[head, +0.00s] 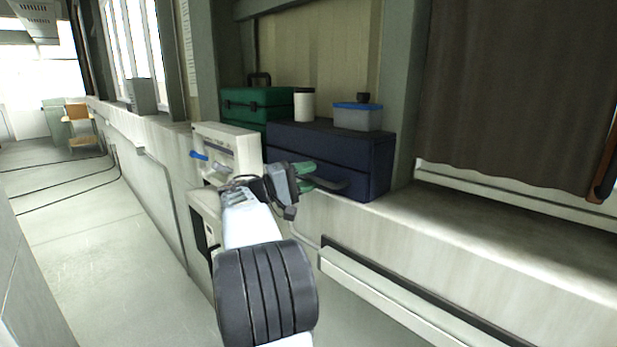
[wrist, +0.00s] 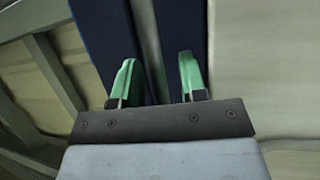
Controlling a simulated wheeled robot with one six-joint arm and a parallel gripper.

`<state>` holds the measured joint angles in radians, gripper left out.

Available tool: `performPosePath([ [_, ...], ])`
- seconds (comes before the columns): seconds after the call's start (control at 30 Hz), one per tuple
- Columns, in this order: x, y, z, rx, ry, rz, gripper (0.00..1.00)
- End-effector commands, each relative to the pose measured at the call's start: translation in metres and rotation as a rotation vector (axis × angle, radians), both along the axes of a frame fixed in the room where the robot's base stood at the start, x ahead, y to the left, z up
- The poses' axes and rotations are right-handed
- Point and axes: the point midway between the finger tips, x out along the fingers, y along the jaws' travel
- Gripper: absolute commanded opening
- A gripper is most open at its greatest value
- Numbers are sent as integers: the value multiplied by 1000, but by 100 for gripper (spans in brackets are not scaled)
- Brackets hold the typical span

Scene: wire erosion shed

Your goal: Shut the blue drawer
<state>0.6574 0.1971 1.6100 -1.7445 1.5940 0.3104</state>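The blue drawer (head: 358,188) is the lower front of a dark blue box unit (head: 300,140) on the ledge. A dark bar handle (head: 328,184) runs across its front. How far the drawer stands out is hard to tell from here. My gripper (head: 303,178) is at the left part of the front, close to the handle. In the wrist view my gripper's two green fingers (wrist: 157,80) are apart, with dark blue surfaces (wrist: 95,35) behind them. A pale strip and a dark bar show between the fingers; contact cannot be told.
A white machine with a blue lever (head: 225,150) stands left of the unit. A green case (head: 255,105) is behind it. A white canister (head: 304,105) and a blue-lidded tub (head: 357,117) stand on top of the unit. The ledge (head: 480,235) to the right is clear.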

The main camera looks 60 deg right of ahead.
Motion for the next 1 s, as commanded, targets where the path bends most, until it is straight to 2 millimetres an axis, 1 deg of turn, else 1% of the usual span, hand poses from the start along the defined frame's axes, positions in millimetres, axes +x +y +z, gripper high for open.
performPosePath([
  [0.17,2,2,-1,0,0,1,39],
  [0.27,7,9,-4,0,0,1,39],
  [0.37,17,23,-7,0,0,3,39],
  [0.7,58,77,-19,0,1,3,39],
  [0.83,69,92,-21,-1,0,2,39],
  [1.0,78,104,-24,1,1,1,39],
])
